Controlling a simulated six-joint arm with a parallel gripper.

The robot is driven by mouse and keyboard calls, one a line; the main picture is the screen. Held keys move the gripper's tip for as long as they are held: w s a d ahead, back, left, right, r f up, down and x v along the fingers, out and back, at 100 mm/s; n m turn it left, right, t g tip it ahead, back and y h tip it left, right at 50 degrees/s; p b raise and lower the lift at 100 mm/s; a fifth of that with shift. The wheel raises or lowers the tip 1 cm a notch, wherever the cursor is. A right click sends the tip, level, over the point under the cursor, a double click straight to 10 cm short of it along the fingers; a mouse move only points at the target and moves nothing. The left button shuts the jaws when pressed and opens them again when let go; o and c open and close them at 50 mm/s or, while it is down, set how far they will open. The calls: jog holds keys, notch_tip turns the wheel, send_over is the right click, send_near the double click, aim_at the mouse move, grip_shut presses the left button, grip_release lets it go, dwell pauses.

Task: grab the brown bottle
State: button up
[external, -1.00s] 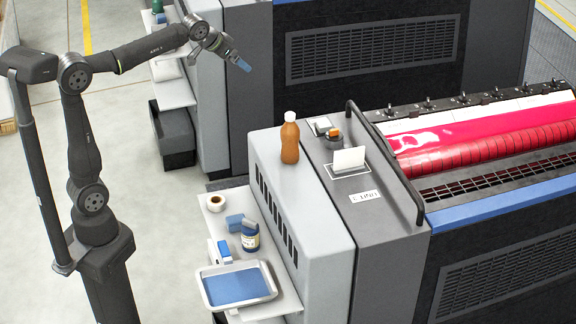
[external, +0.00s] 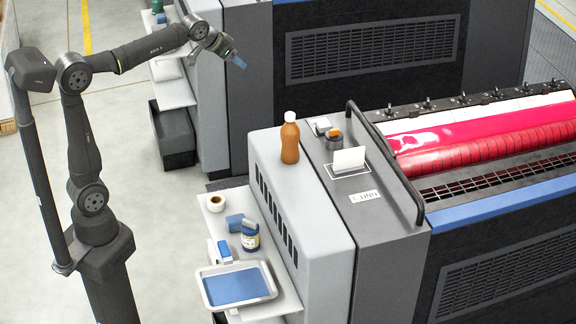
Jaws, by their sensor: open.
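My gripper (external: 238,62) is open and empty, with blue fingertips. It is in the air, above and to the left of the bottle in the picture, and clearly apart from it. Nothing hides the bottle.
A dark cup (external: 334,141), a white card (external: 349,160) and a black handrail (external: 385,160) are right of the bottle. Another machine stands behind.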

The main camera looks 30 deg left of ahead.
jog(key=shift+d, duration=0.1)
jog(key=m+g+h, duration=0.3)
jog(key=m+g, duration=0.4)
jog(key=m, duration=0.6)
send_near(289, 114)
jog(key=x, duration=0.7)
jog(key=shift+w+a+f, duration=0.15)
jog(key=shift+a+f, duration=0.05)
jog(key=shift+f, duration=0.2)
jog(key=x, duration=0.5)
jog(key=shift+d+r, duration=0.15)
jog(key=shift+d, duration=0.15)
jog(key=shift+c, duration=0.4)
grip_shut()
